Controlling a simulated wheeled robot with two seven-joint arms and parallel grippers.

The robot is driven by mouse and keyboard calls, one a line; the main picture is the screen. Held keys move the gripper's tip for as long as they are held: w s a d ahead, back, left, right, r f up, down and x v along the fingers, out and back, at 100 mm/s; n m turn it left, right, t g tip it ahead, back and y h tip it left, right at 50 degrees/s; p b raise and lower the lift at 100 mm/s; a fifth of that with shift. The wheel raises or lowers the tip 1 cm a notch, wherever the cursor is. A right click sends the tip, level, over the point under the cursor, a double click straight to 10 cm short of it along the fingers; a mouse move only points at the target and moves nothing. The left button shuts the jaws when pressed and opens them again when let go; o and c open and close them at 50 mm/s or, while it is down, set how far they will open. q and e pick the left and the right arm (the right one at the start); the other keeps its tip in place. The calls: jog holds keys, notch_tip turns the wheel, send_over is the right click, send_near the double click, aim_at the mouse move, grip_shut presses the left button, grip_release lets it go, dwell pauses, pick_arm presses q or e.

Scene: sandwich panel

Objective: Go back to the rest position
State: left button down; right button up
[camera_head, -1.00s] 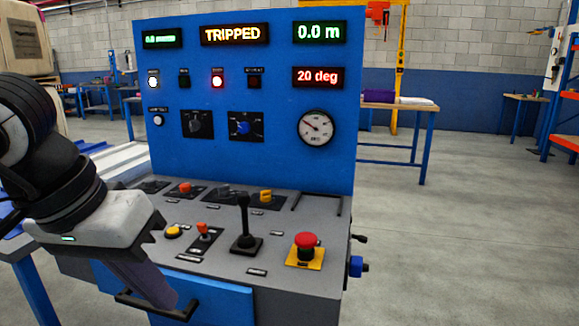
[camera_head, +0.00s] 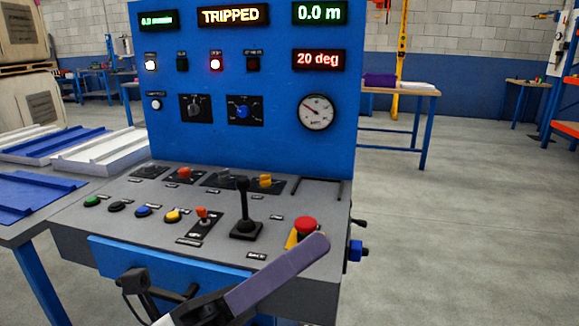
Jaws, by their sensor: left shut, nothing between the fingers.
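My left gripper (camera_head: 312,248) comes up from the bottom edge, in front of the console. Its long grey-purple finger part points up and to the right, shut with nothing held. Its tip overlaps the lower edge of the red emergency stop button (camera_head: 306,226) on its yellow base in the picture; I cannot tell whether they touch. Only the front part of the gripper shows, and the rest of the arm is below the picture. My right gripper is not in view.
The blue upright panel (camera_head: 272,150) shows TRIPPED, 0.0 m and 20 deg. The grey desk (camera_head: 140,222) carries a black lever (camera_head: 244,205) and several coloured buttons. A black handle (camera_head: 132,283) sits on the blue drawer front (camera_head: 175,270). Open floor (camera_head: 470,240) lies to the right.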

pick_arm(q)
jog(key=w+a+f+n+t+y, duration=0.3)
jog(key=f+n+t+y, duration=0.15)
jog(key=n, duration=0.45)
jog(key=w+a+f+n+t+y, duration=0.35)
jog(key=f+n+t, duration=0.2)
jog(key=n, duration=0.35)
jog(key=s+a+f+n+y, duration=0.1)
jog(key=a+f+n+y, duration=0.2)
jog(key=f+n+y, duration=0.35)
jog(key=a+f+n+y, duration=0.25)
jog(key=f+n, duration=0.45)
jog(key=f, duration=0.4)
jog(key=s+a+f+n+g+y, duration=0.35)
jog(key=s+f+n+g, duration=0.5)
jog(key=s+f, duration=0.75)
notch_tip(320, 180, up, 7)
jog(key=w+a+p, duration=0.1)
jog(key=p, duration=1.3)
jog(key=shift+w+a+r+m, duration=0.15)
jog(key=shift+m, duration=0.15)
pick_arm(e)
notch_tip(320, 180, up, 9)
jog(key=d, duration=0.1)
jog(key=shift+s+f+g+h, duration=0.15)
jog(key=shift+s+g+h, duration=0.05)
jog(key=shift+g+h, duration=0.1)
pick_arm(q)
jog(key=shift+y, duration=0.25)
